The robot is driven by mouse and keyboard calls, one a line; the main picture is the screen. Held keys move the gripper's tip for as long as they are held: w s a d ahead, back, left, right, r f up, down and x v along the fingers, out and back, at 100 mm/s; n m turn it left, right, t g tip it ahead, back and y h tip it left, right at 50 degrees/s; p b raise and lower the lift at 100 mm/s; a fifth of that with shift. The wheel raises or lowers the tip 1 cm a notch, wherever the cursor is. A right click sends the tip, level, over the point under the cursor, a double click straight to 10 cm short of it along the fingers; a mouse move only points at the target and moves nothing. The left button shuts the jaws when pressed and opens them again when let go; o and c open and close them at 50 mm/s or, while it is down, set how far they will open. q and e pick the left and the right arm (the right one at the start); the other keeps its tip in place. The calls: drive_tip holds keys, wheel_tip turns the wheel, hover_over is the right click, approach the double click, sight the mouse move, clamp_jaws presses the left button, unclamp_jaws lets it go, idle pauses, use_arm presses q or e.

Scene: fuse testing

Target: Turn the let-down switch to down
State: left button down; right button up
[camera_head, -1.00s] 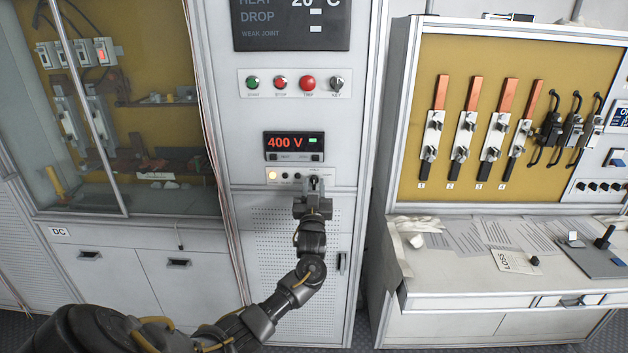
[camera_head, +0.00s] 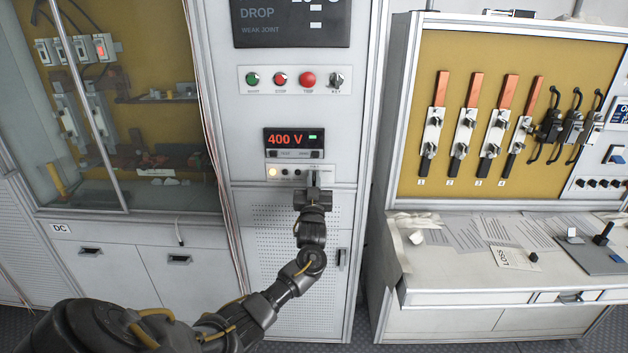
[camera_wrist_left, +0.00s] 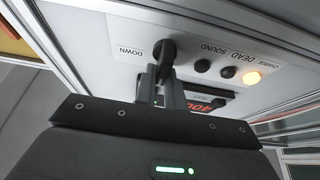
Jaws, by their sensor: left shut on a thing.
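The let-down switch (camera_wrist_left: 164,49) is a black knob on the white panel strip, beside the label DOWN (camera_wrist_left: 131,51) in the left wrist view. My left gripper (camera_wrist_left: 160,80) has its narrow fingers closed on this knob. In the head view my left gripper (camera_head: 315,180) reaches up to the right end of the strip below the 400 V display (camera_head: 286,139). There it hides most of the switch. The knob's exact angle is hard to tell. My right gripper is in neither view.
A lit yellow lamp (camera_wrist_left: 252,77) and two dark knobs sit on the same strip. Above the display are push buttons (camera_head: 308,79) and a key switch (camera_head: 336,80). A glass-fronted cabinet stands left; a desk (camera_head: 455,280) with lever switches above stands right.

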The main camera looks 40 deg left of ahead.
use_arm(q)
drive_tip(key=shift+m, duration=0.5)
drive_tip(key=m+h+p, duration=0.2)
drive_tip(key=m, duration=0.2)
drive_tip(key=m+t+h+p, duration=0.1)
drive_tip(key=m+h+p, duration=0.1)
drive_tip(key=m, duration=0.2)
drive_tip(key=m+h+p, duration=0.2)
drive_tip(key=m, duration=0.3)
drive_tip(key=shift+w+d+t, duration=0.25)
drive_tip(key=shift+d+t, duration=0.1)
drive_tip(key=shift+t, duration=0.05)
drive_tip(key=shift+f+m+h+p, duration=0.2)
drive_tip(key=shift+m+h+p, duration=0.45)
drive_tip(key=shift+m, duration=0.35)
drive_tip(key=shift+f+m, duration=0.1)
drive_tip(key=shift+m, duration=0.2)
drive_tip(key=c, duration=1.5)
unclamp_jaws()
